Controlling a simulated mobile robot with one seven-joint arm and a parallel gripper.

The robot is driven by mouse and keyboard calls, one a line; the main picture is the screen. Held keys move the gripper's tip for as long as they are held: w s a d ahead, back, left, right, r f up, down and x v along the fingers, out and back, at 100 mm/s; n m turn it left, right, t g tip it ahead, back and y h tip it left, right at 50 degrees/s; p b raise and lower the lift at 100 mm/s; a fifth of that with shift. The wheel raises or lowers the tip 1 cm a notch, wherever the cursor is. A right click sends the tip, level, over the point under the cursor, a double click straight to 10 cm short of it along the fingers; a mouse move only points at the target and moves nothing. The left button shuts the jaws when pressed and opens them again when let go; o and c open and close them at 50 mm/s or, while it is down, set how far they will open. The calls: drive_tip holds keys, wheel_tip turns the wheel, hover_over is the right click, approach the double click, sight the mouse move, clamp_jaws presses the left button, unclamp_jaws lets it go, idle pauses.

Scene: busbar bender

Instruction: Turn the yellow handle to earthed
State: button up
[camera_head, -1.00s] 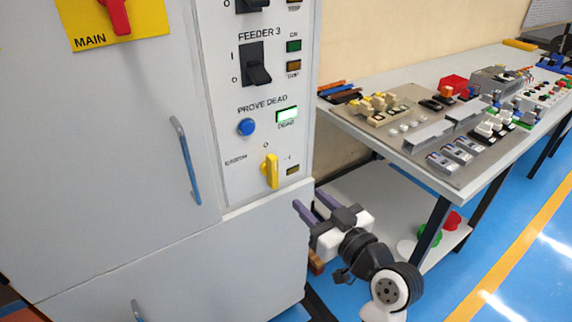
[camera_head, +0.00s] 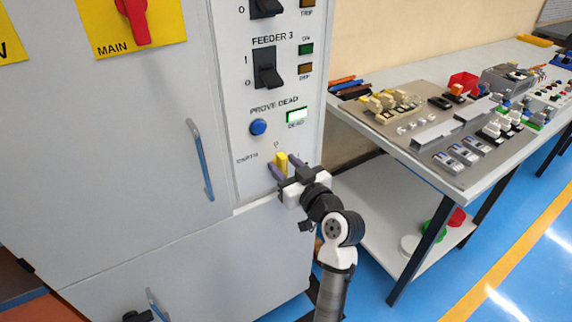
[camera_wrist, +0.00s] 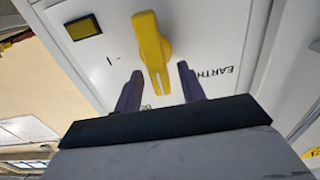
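The yellow handle (camera_head: 281,161) is low on the grey cabinet's control panel, below the blue PROVE DEAD button (camera_head: 258,127). In the wrist view the yellow handle (camera_wrist: 151,50) stands roughly lengthwise, its narrow end pointing towards my gripper. My gripper (camera_head: 285,168) is at the panel in front of the handle. In the wrist view my gripper's purple fingers (camera_wrist: 159,82) are spread on either side of the handle's narrow end, with gaps showing on both sides. The EARTH label (camera_wrist: 214,72) is beside the right finger there. In the head view my gripper hides the handle's lower part.
The green DEAD lamp (camera_head: 297,116) is lit. The FEEDER 3 switch (camera_head: 267,68) and the red MAIN handle (camera_head: 133,20) are higher up. A cabinet door pull (camera_head: 201,160) sticks out to the left. A workbench (camera_head: 400,165) with parts stands to the right.

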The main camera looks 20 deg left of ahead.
clamp_jaws()
drive_tip(key=shift+m, duration=0.3)
drive_tip(key=shift+w+d+f+m+p, duration=0.35)
drive_tip(key=shift+m+p, duration=1.15)
drive_tip(key=shift+m, duration=1.35)
drive_tip(key=shift+w+d+f+m+p, duration=0.15)
drive_tip(key=shift+f+m+p, duration=0.25)
drive_tip(key=shift+m+p, duration=1.85)
drive_tip(key=shift+w+d+f+m+p, duration=0.3)
drive_tip(key=shift+m+p, duration=0.5)
drive_tip(key=shift+m, duration=2.7)
drive_tip(key=shift+a+f, duration=0.1)
drive_tip(key=shift+f, duration=0.1)
